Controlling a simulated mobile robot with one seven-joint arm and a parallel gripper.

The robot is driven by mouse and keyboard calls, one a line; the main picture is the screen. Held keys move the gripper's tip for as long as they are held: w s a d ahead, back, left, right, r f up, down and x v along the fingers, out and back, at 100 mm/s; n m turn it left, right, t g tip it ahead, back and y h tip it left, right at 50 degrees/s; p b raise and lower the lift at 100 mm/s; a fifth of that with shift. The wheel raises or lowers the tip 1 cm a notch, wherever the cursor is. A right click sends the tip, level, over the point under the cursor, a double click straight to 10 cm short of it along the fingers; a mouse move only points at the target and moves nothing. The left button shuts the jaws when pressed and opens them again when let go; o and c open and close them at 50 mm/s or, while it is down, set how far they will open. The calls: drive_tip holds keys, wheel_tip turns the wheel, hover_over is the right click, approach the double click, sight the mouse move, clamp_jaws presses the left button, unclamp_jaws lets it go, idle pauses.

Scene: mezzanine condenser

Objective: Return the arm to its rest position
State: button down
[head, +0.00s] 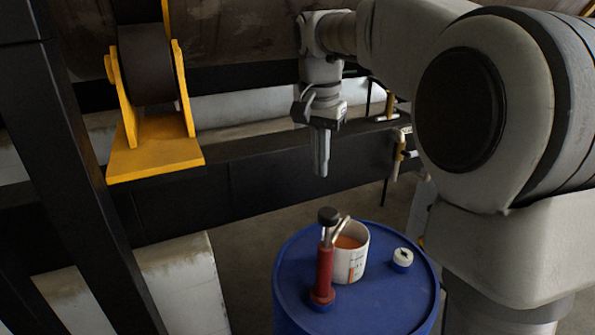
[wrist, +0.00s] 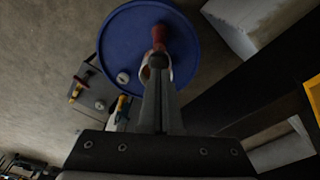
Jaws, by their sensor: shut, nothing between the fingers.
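My gripper (head: 320,165) points down in the head view, in front of the dark beam and above the far side of a blue drum. Its fingers are shut with nothing between them. The fingers (wrist: 159,115) also show shut in the wrist view, partly covering what stands on the drum. My arm reaches in from the right of the head view, with a large rounded joint close to the camera.
The blue drum (head: 385,305) carries a red hand pump (head: 324,270), a white cup with orange contents (head: 356,262) and a small white-capped item (head: 402,258). A yellow bracket (head: 155,150) and dark beams stand left. Open floor (wrist: 45,45) shows in the wrist view.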

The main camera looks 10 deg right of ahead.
drive_tip(key=s+d+f+n+t, duration=0.1)
drive_tip(key=s+f+n+t, duration=0.1)
drive_tip(key=s, duration=1)
drive_tip(key=s+d+f+n+t, duration=0.1)
drive_tip(key=s+f+n, duration=0.3)
drive_tip(key=s, duration=0.7)
drive_tip(key=shift+s+d+f+n+t+y, duration=0.2)
drive_tip(key=shift+s+n+t+y, duration=0.2)
drive_tip(key=shift+n+t, duration=0.35)
